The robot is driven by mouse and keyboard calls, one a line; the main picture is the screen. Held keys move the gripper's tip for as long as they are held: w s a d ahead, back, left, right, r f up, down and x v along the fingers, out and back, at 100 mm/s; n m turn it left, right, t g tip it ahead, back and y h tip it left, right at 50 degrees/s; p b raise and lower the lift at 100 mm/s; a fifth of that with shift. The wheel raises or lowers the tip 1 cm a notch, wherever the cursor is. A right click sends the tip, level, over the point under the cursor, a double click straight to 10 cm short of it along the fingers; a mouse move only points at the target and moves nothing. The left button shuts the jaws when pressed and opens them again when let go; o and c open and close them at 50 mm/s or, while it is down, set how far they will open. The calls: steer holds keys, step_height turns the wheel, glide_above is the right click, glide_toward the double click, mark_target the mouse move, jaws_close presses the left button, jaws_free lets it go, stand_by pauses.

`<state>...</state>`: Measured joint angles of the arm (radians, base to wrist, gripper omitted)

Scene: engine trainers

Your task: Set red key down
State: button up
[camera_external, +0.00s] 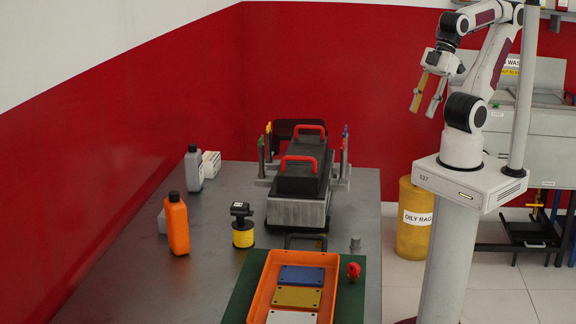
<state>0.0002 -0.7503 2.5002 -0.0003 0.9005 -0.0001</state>
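A small red piece (353,271), which looks like the red key, sits on the green mat (348,302) just right of the orange tray. It is too small to make out its exact shape. My gripper (427,104) is high up at the upper right, well above and away from the table and the red piece. Its two fingers point down and stand apart, one yellowish and one grey. I see nothing between them.
The orange tray (260,297) holds blue, yellow and white plates. An engine block with red handles (300,165) stands behind it. An orange bottle (177,224), a yellow-black filter (243,230) and a grey cylinder (355,243) stand on the table (130,270). Its left front is clear.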

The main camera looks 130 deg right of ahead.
steer(key=w+a+f+n+t+y, duration=0.1)
steer(key=w+a, duration=0.4)
steer(key=w, duration=0.4)
steer(key=w+a+f+t+y, duration=0.1)
steer(key=w+a+t, duration=0.1)
steer(key=w+a, duration=0.5)
steer(key=w+a+f+n+t+y, duration=0.1)
steer(key=w+a, duration=0.3)
steer(key=w, duration=0.7)
steer(key=w+a+f+t+h, duration=0.2)
steer(key=w+a+f, duration=0.2)
steer(key=w+f, duration=0.4)
steer(key=n+t+h, duration=0.1)
steer(key=t+h, duration=0.1)
steer(key=h, duration=0.1)
glide_toward(358, 268)
steer(key=w, duration=0.1)
steer(key=shift+s+d+f+n, duration=0.1)
steer(key=shift+d+f+n, duration=0.05)
steer(key=shift+f, duration=0.25)
steer(key=shift+s+d+f+n, duration=0.1)
steer(key=shift+d+f+n, duration=0.05)
steer(key=shift+f, duration=0.2)
steer(key=shift+w, duration=0.2)
steer(key=shift+x, duration=1.15)
steer(key=shift+w, duration=0.1)
